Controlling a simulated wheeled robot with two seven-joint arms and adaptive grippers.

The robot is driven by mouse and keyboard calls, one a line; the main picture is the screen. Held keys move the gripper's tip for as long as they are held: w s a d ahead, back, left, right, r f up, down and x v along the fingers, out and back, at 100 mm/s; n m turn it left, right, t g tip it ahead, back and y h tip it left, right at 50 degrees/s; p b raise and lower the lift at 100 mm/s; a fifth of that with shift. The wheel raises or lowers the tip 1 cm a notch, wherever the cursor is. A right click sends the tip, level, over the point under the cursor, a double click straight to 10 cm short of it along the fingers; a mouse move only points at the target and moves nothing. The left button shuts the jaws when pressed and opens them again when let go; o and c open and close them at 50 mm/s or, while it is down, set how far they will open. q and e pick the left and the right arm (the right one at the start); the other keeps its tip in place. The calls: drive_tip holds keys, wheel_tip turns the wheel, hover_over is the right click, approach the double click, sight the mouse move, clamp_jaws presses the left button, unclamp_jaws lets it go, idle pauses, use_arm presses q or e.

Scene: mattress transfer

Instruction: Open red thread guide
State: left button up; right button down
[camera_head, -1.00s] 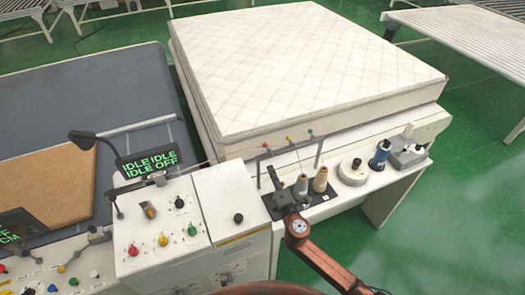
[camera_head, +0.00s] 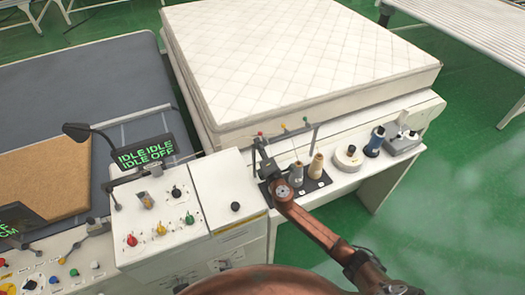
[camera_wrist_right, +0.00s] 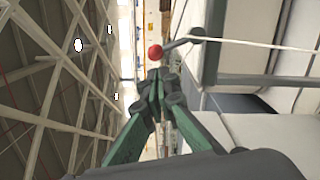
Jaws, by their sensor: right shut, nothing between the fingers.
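The red thread guide (camera_head: 259,134) is a small red-tipped lever on the thread rail, near the front edge of the mattress. In the right wrist view its red ball (camera_wrist_right: 155,52) sits just beyond my fingertips, on a grey arm that runs right to a dark pivot. My right gripper (camera_head: 258,146) is shut and empty, just below the red guide. Its closed green and grey fingers (camera_wrist_right: 157,82) also show in the right wrist view; I cannot tell whether they touch the ball. My left gripper is not in view.
A yellow guide (camera_head: 283,125) and a green guide (camera_head: 305,119) stand right of the red one. Thread cones (camera_head: 316,166) stand beside my right arm. The white mattress (camera_head: 300,65) lies behind. A control panel (camera_head: 160,225) is at left.

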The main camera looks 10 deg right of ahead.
drive_tip(key=shift+w+a, duration=0.1)
drive_tip(key=shift+w, duration=0.7)
drive_tip(key=shift+r+m, duration=0.15)
drive_tip(key=shift+m, duration=0.25)
